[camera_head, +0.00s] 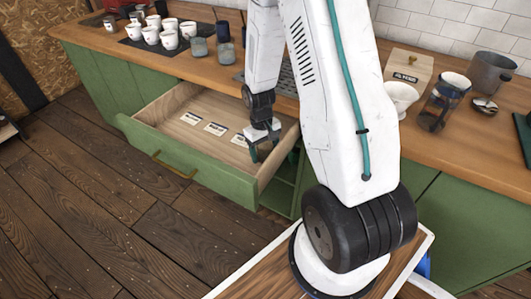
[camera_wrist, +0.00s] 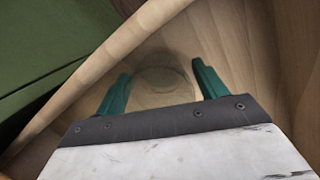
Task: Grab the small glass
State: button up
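A small clear glass (camera_wrist: 163,80) shows faintly in the wrist view, a round see-through outline near a corner of the wooden drawer (camera_wrist: 235,40). My gripper (camera_wrist: 162,88) is open, with one teal finger on each side of the glass. I cannot tell whether the fingers reach down around it or are still above it, and no contact shows. In the head view my gripper (camera_head: 264,146) points down into the right end of the open drawer (camera_head: 160,112). I cannot make out the glass there.
Several small cards (camera_head: 190,118) lie on the drawer floor. The green drawer front (camera_head: 190,160) and side walls stand close around my gripper. The counter above holds several white cups (camera_head: 169,40), smoky glasses (camera_head: 199,48), a glass jug (camera_head: 438,108) and a metal pot (camera_head: 489,72).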

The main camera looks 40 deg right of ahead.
jog(key=c, duration=0.8)
jog(key=shift+o, duration=0.2)
